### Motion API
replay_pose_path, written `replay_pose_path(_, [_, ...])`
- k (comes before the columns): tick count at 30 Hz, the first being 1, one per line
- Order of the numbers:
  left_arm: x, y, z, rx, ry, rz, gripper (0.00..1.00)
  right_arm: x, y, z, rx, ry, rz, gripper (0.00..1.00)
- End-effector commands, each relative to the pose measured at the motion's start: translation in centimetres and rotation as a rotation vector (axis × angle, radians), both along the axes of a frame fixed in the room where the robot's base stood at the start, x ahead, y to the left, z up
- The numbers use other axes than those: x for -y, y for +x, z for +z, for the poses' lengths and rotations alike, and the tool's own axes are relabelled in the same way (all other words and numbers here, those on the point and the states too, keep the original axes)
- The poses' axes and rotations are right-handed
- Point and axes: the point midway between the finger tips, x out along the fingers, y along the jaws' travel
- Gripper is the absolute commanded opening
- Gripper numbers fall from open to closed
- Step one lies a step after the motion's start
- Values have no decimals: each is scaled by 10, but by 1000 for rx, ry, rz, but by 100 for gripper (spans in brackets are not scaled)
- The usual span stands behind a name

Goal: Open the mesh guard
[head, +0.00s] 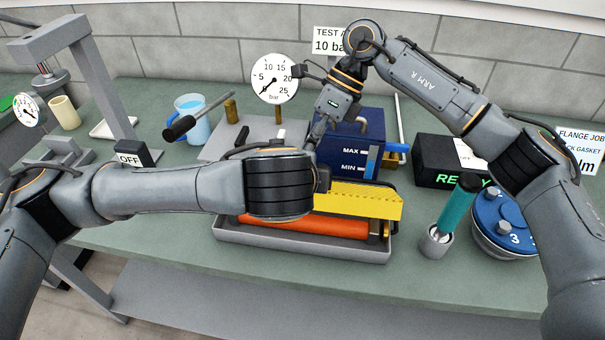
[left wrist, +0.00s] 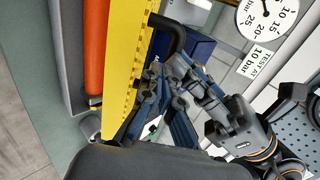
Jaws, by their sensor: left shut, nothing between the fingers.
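The yellow mesh guard (head: 365,202) lies along the back of a grey tray, above an orange cylinder (head: 330,227). Its left part is hidden behind my left wrist in the head view. In the left wrist view the guard (left wrist: 112,60) runs upright, with a black bent handle (left wrist: 172,32) on its edge. My left gripper (left wrist: 150,92) is shut and empty beside the guard, below the handle in that view; contact with the guard is unclear. My right gripper (head: 318,128) is above and behind the guard, close to the left one; its finger opening is unclear.
The grey tray (head: 300,250) sits near the bench front. A blue tank (head: 345,143) stands behind the guard, and a pressure gauge (head: 273,78) behind that. A black display box (head: 450,165), teal-handled tool (head: 460,212) and blue flange (head: 505,222) are at right.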

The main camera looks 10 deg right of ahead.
Motion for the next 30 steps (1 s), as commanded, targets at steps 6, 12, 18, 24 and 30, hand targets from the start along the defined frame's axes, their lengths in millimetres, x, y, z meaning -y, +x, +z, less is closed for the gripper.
replay_pose_path(6, [2, 14, 3, 10, -6, 8, 0, 0, -4, -10, -16, -15, 9, 0])
replay_pose_path(12, [2, 14, 2, 10, -6, 9, 0, -1, -6, -9, -17, -14, 14, 33])
replay_pose_path(18, [2, 14, 4, 12, -6, 10, 0, -1, -5, -8, -16, -13, 13, 37])
replay_pose_path(24, [1, 14, 4, 11, -6, 11, 0, -1, -5, -6, -13, -12, 12, 37])
replay_pose_path(30, [1, 13, 4, 10, -5, 11, 0, 1, -3, -2, -11, -10, 10, 37])
